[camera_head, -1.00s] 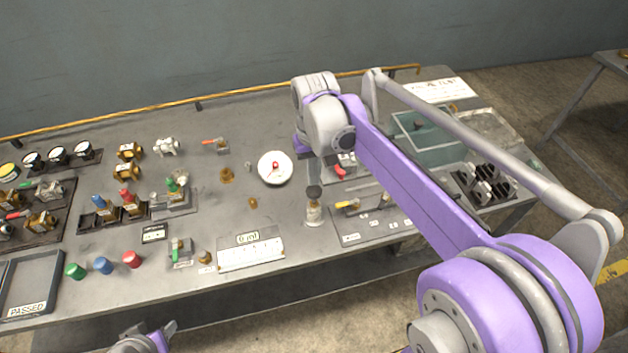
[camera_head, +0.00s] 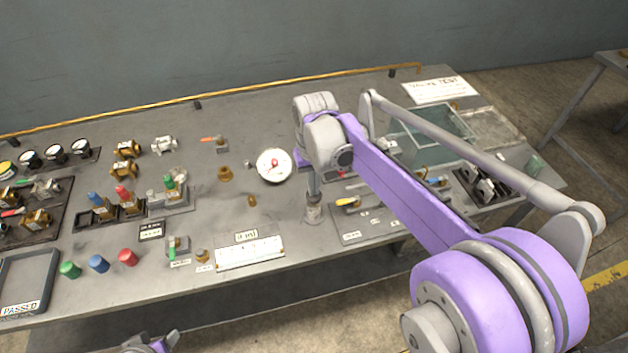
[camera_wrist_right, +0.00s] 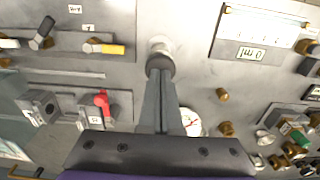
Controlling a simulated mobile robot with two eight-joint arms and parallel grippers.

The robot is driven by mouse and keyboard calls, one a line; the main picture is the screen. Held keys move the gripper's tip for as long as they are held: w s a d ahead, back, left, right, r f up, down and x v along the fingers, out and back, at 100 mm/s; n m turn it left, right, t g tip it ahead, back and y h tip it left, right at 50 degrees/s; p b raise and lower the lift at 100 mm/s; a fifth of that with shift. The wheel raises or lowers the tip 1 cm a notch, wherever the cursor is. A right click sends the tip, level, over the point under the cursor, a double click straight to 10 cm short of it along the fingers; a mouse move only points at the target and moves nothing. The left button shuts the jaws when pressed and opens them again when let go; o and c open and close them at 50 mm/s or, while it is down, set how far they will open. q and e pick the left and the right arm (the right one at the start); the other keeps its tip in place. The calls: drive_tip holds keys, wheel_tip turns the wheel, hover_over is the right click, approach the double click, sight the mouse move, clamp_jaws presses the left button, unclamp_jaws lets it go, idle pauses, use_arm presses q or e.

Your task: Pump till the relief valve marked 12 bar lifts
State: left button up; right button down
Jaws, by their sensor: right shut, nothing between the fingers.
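My right gripper (camera_wrist_right: 160,95) is shut and empty. In the right wrist view its fingertips are at the dark round knob (camera_wrist_right: 160,65) of an upright grey pump; contact is not certain. In the head view the grey pump (camera_head: 313,212) stands at the bench's front middle, below my right wrist. A white dial gauge (camera_head: 274,165) with a red centre lies left of it, and it shows partly in the wrist view (camera_wrist_right: 190,122). A green-capped valve (camera_head: 169,182) sits on a grey block, beside red-capped (camera_head: 124,194) and blue-capped (camera_head: 97,200) valves. I cannot read 12 bar anywhere. My left gripper (camera_head: 168,340) is barely in view.
A white scale plate (camera_head: 250,252) lies left of the pump. Loose green, blue and red caps (camera_head: 128,257) stand along the front edge. A PASSED tray (camera_head: 58,270) is at far left.

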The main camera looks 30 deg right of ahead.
drive_tip(key=shift+s+f, duration=0.1)
drive_tip(key=shift+f, duration=0.2)
drive_tip(key=shift+r, duration=0.35)
wheel_tip(320, 180, up, 5)
drive_tip(key=p, duration=0.2)
drive_tip(key=shift+p, duration=0.4)
use_arm(q)
drive_tip(key=r, duration=0.2)
drive_tip(key=w+r, duration=0.1)
drive_tip(key=r, duration=0.1)
drive_tip(key=shift+d, duration=0.1)
use_arm(e)
wheel_tip(320, 180, up, 9)
drive_tip(key=shift+w, duration=0.2)
use_arm(q)
drive_tip(key=shift+f, duration=0.1)
use_arm(e)
drive_tip(key=r, duration=0.1)
drive_tip(key=s+r, duration=0.1)
drive_tip(key=r, duration=0.1)
drive_tip(key=shift+r, duration=0.1)
